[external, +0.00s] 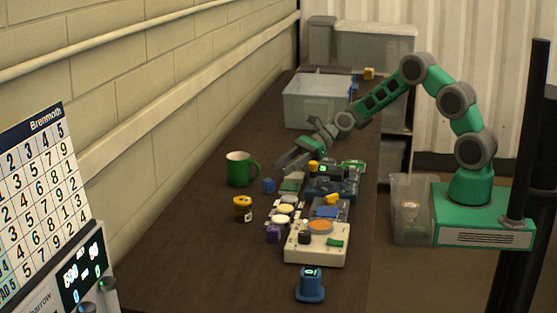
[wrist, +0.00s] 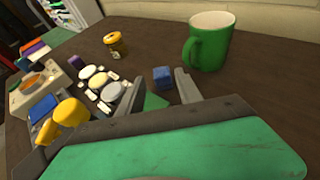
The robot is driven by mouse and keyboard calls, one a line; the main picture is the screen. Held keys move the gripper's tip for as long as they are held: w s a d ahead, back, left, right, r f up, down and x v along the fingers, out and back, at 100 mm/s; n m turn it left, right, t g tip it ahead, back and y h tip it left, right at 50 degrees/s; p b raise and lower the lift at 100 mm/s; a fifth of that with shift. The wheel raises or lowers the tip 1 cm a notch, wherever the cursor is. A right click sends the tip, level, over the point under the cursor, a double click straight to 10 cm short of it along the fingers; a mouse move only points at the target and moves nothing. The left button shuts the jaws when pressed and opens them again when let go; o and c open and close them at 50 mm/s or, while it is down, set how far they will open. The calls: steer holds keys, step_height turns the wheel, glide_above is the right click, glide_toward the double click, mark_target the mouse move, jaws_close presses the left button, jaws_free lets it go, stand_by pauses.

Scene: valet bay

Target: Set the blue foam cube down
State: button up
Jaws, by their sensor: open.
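The small blue foam cube (external: 268,185) rests on the dark tabletop, in front of the green mug (external: 238,170) and to its right. In the wrist view the cube (wrist: 162,77) appears between and just beyond the tips of my gripper (wrist: 158,82), nearer the right finger. My gripper is open, with nothing between its fingers that I can make out. In the external view my gripper (external: 290,160) is low over the table, above and to the right of the cube. Whether a finger touches the cube is not clear.
A yellow-lidded jar (external: 242,209), a purple block (external: 273,234) and a control box (external: 318,245) stand nearer the camera. Round pale pads (wrist: 98,80) lie left of the cube. A grey bin (external: 318,104) stands farther back. Tabletop left of the jar is clear.

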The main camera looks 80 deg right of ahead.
mark_target(269, 180)
steer(key=x, duration=0.2)
steer(key=p+x, duration=0.1)
steer(key=x, duration=0.4)
steer(key=shift+w+f+p, duration=0.1)
steer(key=shift+f+p, duration=0.25)
steer(key=shift+f, duration=0.15)
steer(key=shift+c, duration=0.5)
jaws_close()
